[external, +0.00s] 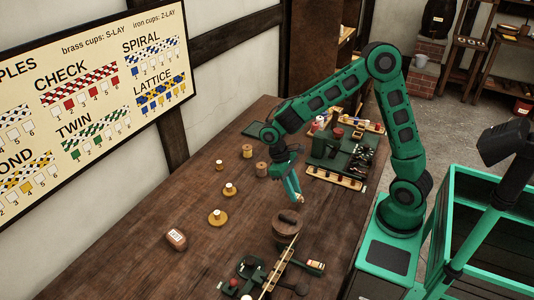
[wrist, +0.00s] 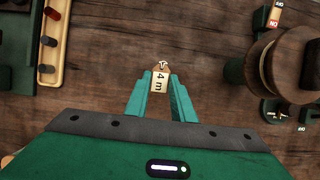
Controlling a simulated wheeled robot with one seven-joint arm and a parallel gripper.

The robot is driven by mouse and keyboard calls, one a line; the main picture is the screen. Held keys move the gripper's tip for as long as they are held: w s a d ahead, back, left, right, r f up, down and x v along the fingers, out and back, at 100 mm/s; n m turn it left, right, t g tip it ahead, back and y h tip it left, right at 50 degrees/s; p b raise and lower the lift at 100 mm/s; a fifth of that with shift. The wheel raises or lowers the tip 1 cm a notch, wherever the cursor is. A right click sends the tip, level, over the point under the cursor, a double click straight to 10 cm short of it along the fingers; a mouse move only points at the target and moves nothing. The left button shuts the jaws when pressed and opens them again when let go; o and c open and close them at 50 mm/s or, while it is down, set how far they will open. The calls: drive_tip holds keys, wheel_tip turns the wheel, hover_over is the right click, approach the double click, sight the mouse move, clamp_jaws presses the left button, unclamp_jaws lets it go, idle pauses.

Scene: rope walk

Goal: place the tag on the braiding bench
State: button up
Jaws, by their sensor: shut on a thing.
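My gripper (external: 295,198) reaches down over the wooden braiding bench (external: 150,255), which runs along the wall. In the wrist view my gripper (wrist: 161,82) is shut on a small pale tag (wrist: 160,77) marked "4 m", with a bit of cord at its far end. The tag is held between the two green fingertips, above the dark wood. I cannot tell the exact height over the surface. In the external view the tag is only a tiny pale spot at the fingertips.
Brass cups (external: 217,217) and a labelled block (external: 176,239) stand left. Bare wood lies between them.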

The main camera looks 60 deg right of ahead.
sight(293, 209)
drive_tip(key=shift+f, duration=2.95)
drive_tip(key=o, duration=1)
drive_tip(key=shift+f, duration=0.1)
